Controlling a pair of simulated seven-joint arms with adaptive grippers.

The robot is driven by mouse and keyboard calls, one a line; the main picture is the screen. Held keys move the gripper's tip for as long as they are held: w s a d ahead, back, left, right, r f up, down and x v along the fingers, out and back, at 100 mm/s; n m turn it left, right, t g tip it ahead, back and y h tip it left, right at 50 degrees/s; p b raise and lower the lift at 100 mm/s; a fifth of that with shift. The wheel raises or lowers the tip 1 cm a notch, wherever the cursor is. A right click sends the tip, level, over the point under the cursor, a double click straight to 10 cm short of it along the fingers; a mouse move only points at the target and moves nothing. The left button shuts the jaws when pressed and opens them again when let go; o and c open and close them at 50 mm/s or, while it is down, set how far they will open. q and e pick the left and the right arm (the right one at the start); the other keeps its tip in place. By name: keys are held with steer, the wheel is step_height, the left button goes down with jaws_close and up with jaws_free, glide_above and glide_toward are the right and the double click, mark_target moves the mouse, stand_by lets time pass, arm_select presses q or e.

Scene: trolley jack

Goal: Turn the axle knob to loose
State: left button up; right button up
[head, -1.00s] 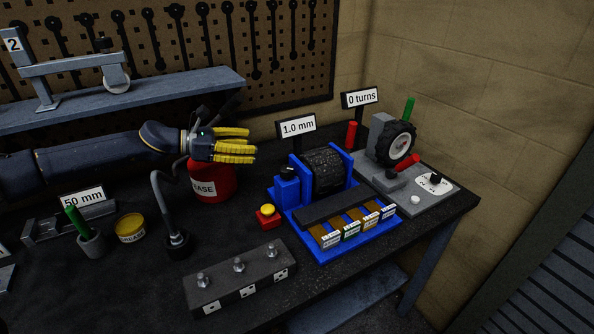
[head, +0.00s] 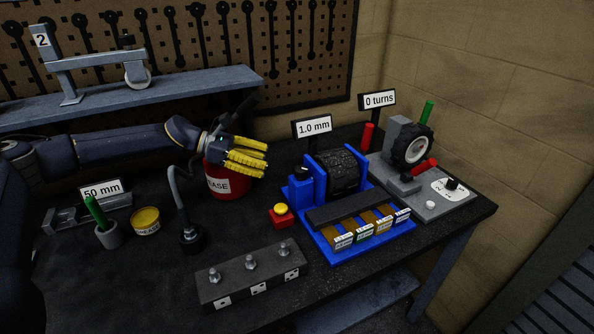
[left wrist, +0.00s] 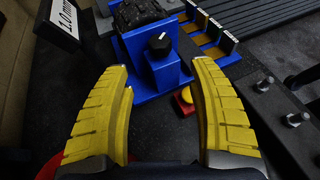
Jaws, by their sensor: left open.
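A black knob (head: 452,184) sits on a white dial plate on the grey wheel stand (head: 432,207) at the right end of the bench. The dial's lettering is too small to read. A second black knob (left wrist: 159,43) with a white pointer line sits on a block of the blue roller stand (head: 378,248). No label names either as the axle knob. My left gripper (head: 266,159) is open and empty above the red grease can (head: 229,185), left of the blue stand. In the left wrist view its yellow fingers (left wrist: 160,75) spread either side of the blue block, apart from it. My right gripper is not in view.
A small tyred wheel (head: 413,148) and a red handle are on the grey stand. A red box with a yellow button (head: 281,210) and a bent lamp-like stem (head: 178,190) stand near the gripper. A dark block with bolts (head: 252,275) lies in front.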

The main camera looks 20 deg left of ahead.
mark_target(297, 168)
arm_select(q)
steer(key=x, duration=1.1)
steer(key=shift+a, duration=0.1)
steer(key=c, duration=1.3)
